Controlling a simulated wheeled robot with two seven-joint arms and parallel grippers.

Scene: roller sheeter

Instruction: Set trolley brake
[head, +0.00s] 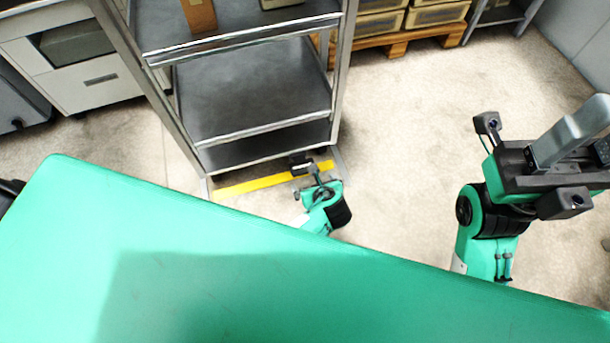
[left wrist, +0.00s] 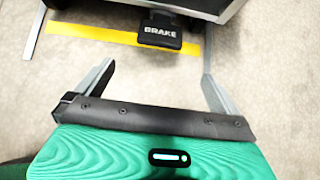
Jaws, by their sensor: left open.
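The trolley (head: 255,140) is a grey metal shelf unit beyond the green surface in the head view. Its black brake pedal (head: 300,162) is at the bottom front edge; in the left wrist view the pedal (left wrist: 160,31) shows the word BRAKE. My left gripper (head: 318,182) is low by the trolley's base, close to the pedal. In the left wrist view its fingers (left wrist: 158,75) are spread and empty, with the pedal ahead of the gap, apart from them. My right gripper (head: 570,135) is raised at the right, far from the trolley; its finger opening is hidden.
A yellow stripe (head: 250,185) runs along the trolley's front at floor level. A large green surface (head: 150,245) fills the foreground. White drawers (head: 95,80) stand at left, and crates on a wooden pallet (head: 400,42) at the back. The floor right of the trolley is clear.

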